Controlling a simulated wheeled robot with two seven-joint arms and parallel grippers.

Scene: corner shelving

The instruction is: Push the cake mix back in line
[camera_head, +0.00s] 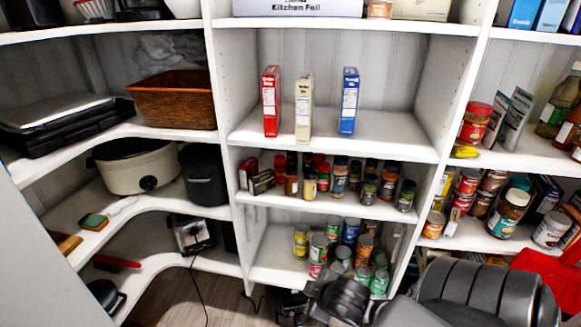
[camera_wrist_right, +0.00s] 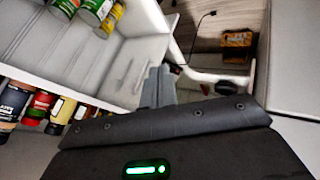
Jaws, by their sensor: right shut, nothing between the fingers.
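Three upright boxes stand apart on the bare middle shelf (camera_head: 385,140) in the head view: a red box (camera_head: 270,102), a cream box (camera_head: 303,108) and a blue box (camera_head: 348,101). The cream box stands nearer the shelf's front edge than the other two. The print is too small to tell which is the cake mix. My right gripper (camera_wrist_right: 158,86) shows in the right wrist view, shut and empty, low by the shelving and away from the boxes. My left gripper is in neither view.
Below the boxes, one shelf holds spice jars (camera_head: 340,180) and a lower one holds cans (camera_head: 318,250). Upright panels bound the box shelf on both sides. It has free room behind the boxes and to their right. My dark arm links fill the lower right.

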